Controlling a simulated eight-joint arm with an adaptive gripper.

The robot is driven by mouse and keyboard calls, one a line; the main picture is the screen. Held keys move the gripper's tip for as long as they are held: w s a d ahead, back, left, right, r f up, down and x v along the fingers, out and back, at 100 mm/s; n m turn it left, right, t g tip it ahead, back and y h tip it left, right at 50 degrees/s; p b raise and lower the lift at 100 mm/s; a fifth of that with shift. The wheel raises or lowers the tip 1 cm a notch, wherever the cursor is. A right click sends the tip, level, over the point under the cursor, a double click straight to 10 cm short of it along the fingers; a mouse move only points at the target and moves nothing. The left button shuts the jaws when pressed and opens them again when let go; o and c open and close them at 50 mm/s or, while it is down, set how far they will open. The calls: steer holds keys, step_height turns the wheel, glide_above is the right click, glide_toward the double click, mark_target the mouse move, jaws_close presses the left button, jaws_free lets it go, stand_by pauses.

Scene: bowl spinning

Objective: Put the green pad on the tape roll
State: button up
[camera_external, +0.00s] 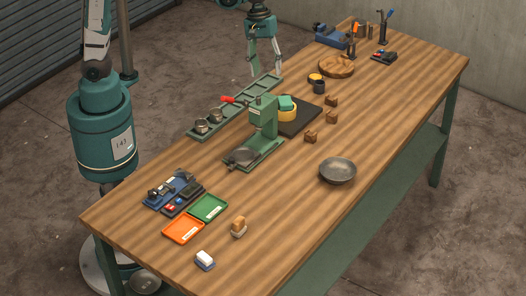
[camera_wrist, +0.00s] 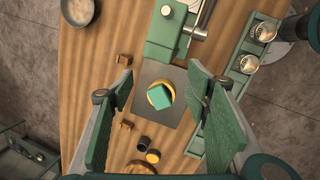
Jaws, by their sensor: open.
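The green pad (camera_external: 286,103) lies on top of the yellow tape roll (camera_external: 288,115), which sits on a dark square mat (camera_external: 302,127). In the wrist view the pad (camera_wrist: 160,98) covers much of the roll, with a yellow edge (camera_wrist: 152,88) showing around part of it. The pad looks turned and slightly off centre; whether it lies fully flat I cannot tell. My gripper (camera_external: 267,72) is open and empty, above and apart from the pad, over the back edge of the table. In the wrist view its two fingers stand wide on either side of the pad.
A green press (camera_external: 263,120) with a red handle stands close beside the mat. A long green tray (camera_external: 205,128) with metal cups runs along the back edge. Several small wooden blocks (camera_external: 331,117), a black cup (camera_external: 319,87) and a grey bowl (camera_external: 338,170) are nearby. The front right is clear.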

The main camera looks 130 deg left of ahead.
steer(key=s+d+r+m+t, duration=0.1)
steer(key=s+d+r+m, duration=0.15)
steer(key=d, duration=0.45)
steer(key=s+d+r+m+y, duration=0.1)
steer(key=d+r+m, duration=0.1)
steer(key=d+m, duration=0.35)
steer(key=s+d+r+m+t, duration=0.1)
steer(key=s+d+r+m, duration=0.1)
steer(key=d, duration=0.7)
steer(key=s+d+m+t, duration=0.2)
steer(key=s+d+m, duration=0.9)
steer(key=d, duration=0.3)
steer(key=shift+s+d+f+t, duration=0.3)
steer(key=shift+s+d+f, duration=0.05)
steer(key=shift+s+f, duration=0.05)
steer(key=shift+f, duration=0.15)
